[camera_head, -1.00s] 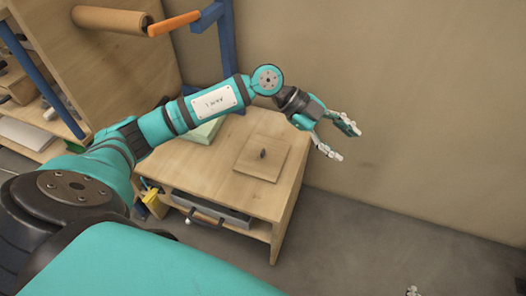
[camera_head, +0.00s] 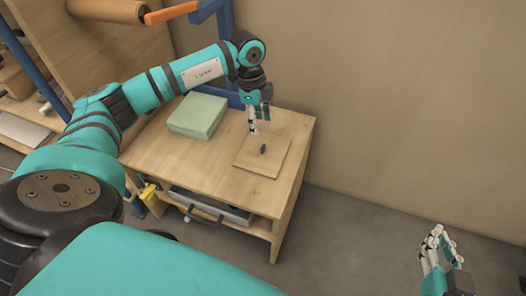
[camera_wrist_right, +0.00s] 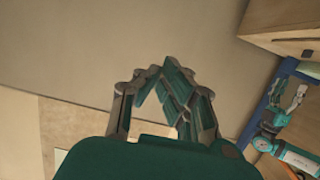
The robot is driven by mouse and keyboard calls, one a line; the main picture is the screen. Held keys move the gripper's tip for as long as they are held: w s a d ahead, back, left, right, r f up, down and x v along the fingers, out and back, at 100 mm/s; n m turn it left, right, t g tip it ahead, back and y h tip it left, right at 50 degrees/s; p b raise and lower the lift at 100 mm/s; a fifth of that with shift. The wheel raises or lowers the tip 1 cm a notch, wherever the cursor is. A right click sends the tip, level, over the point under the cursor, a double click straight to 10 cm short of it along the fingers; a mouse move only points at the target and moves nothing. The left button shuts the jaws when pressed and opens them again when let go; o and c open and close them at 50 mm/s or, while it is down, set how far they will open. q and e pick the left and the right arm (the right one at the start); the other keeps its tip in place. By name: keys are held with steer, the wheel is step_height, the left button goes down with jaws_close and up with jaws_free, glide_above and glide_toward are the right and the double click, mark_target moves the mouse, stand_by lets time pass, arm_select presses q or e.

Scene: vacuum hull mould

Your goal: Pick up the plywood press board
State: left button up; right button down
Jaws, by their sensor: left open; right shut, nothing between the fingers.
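The plywood press board (camera_head: 251,160) is a thin square board with a small dark knob (camera_head: 263,149) at its middle. It lies flat on the right part of the wooden table top. My left gripper (camera_head: 254,130) points down over the board's far-left edge, just behind the knob in the head view. It is open and empty; its height above the board is hard to tell. My right gripper (camera_head: 438,236) is over the floor at the lower right, away from the table. It is shut and empty, and it also shows in the right wrist view (camera_wrist_right: 160,75).
A pale green block (camera_head: 198,115) sits on the table (camera_head: 165,160) left of the board. A blue post (camera_head: 227,60) with an orange bar stands behind. A grey drawer (camera_head: 210,207) is under the table top. Floor to the right is clear.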

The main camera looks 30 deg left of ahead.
mark_target(263, 146)
arm_select(q)
steer(key=f, duration=0.2)
steer(key=f+b, duration=0.1)
steer(key=shift+d+f, duration=0.2)
steer(key=shift+f, duration=0.2)
steer(key=shift+d+f, duration=0.1)
steer(key=shift+f, duration=0.35)
steer(key=f, duration=0.1)
steer(key=f+b, duration=0.1)
steer(key=f, duration=0.1)
steer(key=f+b, duration=0.1)
steer(key=shift+d+f, duration=0.25)
steer(key=shift+d, duration=0.05)
steer(key=shift+f, duration=0.15)
jaws_close()
arm_select(e)
step_height(263, 146, up, 14)
steer(key=s+a+t+y, duration=0.1)
steer(key=s+t+y, duration=0.1)
steer(key=t, duration=0.7)
steer(key=shift+a+r+t+y, duration=0.25)
steer(key=shift+a+t+y, duration=0.05)
steer(key=shift+y, duration=0.4)
